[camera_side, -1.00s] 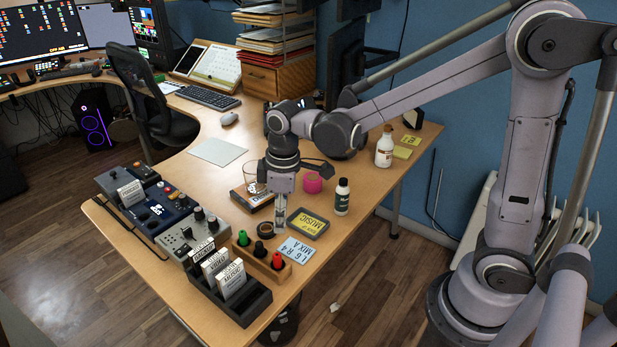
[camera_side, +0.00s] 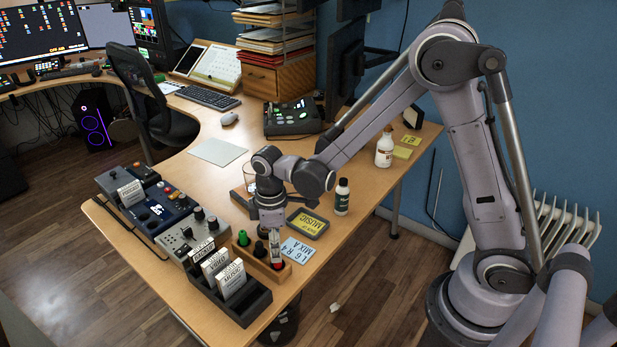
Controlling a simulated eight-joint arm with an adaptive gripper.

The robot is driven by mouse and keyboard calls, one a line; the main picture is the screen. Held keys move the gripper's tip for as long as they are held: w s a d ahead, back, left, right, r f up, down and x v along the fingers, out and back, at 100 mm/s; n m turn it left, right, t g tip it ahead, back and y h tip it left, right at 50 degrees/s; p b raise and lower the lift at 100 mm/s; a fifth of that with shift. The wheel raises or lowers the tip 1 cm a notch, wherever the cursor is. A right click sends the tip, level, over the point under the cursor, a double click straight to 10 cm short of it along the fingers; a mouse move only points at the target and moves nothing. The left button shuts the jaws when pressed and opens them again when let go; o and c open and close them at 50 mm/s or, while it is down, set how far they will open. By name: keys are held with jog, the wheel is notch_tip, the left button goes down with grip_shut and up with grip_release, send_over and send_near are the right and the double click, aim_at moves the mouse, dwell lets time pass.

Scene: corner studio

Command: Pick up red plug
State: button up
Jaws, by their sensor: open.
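The red plug (camera_side: 277,265) stands in the right end of a small wooden holder (camera_side: 286,272) near the front edge of the desk. A green plug (camera_side: 243,238) and a black plug (camera_side: 260,249) stand in the same holder, to its left. My gripper (camera_side: 276,257) points down directly over the red plug, with its fingertips at or just above the plug's top. It is open. The fingers hide part of the red plug, and I cannot tell whether they touch it.
A black rack with white labelled boxes (camera_side: 231,279) stands just in front and left of the holder. A blue card (camera_side: 298,250), a dark case with a yellow label (camera_side: 308,224) and a dark bottle (camera_side: 342,196) are to the right. A grey mixer (camera_side: 192,235) is at the left.

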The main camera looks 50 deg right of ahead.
aim_at(278, 264)
jog(key=shift+s+a+f, duration=0.1)
jog(key=shift+f, duration=2.05)
grip_shut()
